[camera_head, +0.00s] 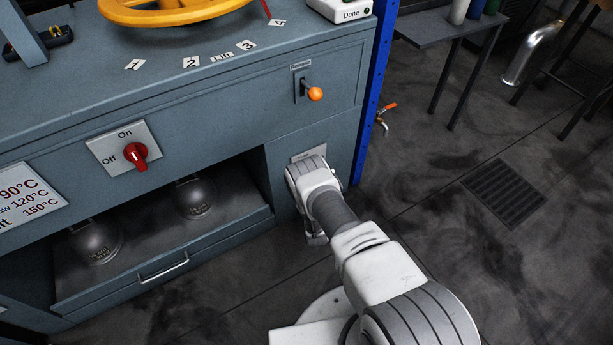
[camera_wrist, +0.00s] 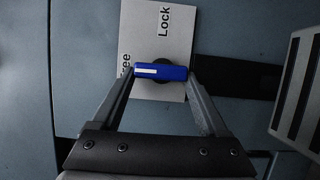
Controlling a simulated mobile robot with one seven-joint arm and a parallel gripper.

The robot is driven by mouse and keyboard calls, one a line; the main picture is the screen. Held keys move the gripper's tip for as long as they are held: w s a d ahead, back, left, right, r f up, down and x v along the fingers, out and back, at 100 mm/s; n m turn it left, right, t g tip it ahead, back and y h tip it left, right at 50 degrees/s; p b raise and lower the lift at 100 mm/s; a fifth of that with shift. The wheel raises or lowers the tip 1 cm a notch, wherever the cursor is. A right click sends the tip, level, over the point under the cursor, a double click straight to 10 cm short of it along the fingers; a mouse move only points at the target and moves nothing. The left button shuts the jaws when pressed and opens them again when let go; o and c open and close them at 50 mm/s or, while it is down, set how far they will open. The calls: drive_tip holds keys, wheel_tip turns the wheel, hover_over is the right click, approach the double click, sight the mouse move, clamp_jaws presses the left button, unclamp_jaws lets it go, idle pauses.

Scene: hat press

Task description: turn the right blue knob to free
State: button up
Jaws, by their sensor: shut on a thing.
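The blue knob (camera_wrist: 160,72) sits on a pale label plate (camera_wrist: 181,35) with the words "Lock" and "Free". In the wrist view the knob lies across the picture, with its white mark at the left end, toward "Free". "Lock" is above it. My gripper (camera_wrist: 162,75) is shut on the knob, with a fingertip at each end. In the head view my arm reaches the cabinet's right front, where only the plate's upper edge (camera_head: 309,153) shows. The knob and fingertips are hidden there behind my wrist.
A red On/Off knob (camera_head: 136,154) and an orange-tipped lever (camera_head: 315,94) are on the cabinet front. An open compartment with a drawer (camera_head: 163,268) is left of my wrist. A blue post (camera_head: 374,85) and a tap (camera_head: 385,114) stand to the right.

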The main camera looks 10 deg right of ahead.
drive_tip(key=o, duration=1.2)
drive_tip(key=shift+o, duration=0.2)
drive_tip(key=shift+s, duration=0.1)
